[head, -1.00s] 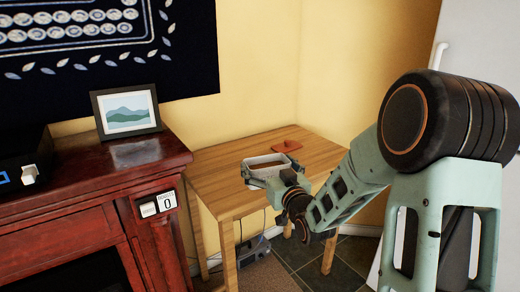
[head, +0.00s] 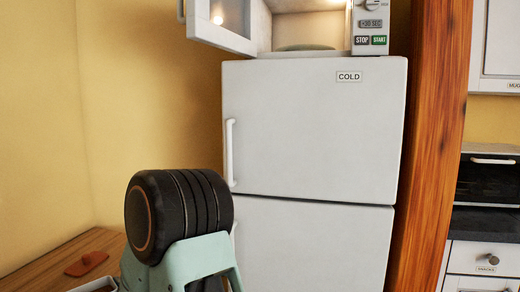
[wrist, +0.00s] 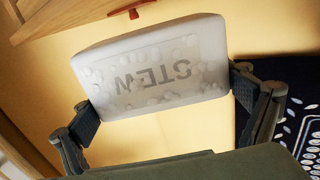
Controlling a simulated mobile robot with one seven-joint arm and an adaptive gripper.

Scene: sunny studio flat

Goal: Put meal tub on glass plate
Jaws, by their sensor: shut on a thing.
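The meal tub (wrist: 155,72) is a pale tray marked STEW, the lettering reversed in the wrist view. My gripper (wrist: 163,92) is shut on it, one finger against each end. In the head view a bit of a pale rim (head: 97,285), likely the tub's, shows at the bottom left edge; my fingers are out of that view. The glass plate (head: 305,47) is a greenish disc on the floor of the open, lit microwave (head: 374,47) on top of the fridge. Only its edge shows, and nothing is seen on it.
The microwave door (head: 218,28) stands open to the left. The white fridge (head: 310,130) has a handle (head: 230,152) on its left side. A wooden post (head: 432,150) stands to its right. A wooden table (head: 55,262) with a red-brown item (head: 86,263) is at lower left.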

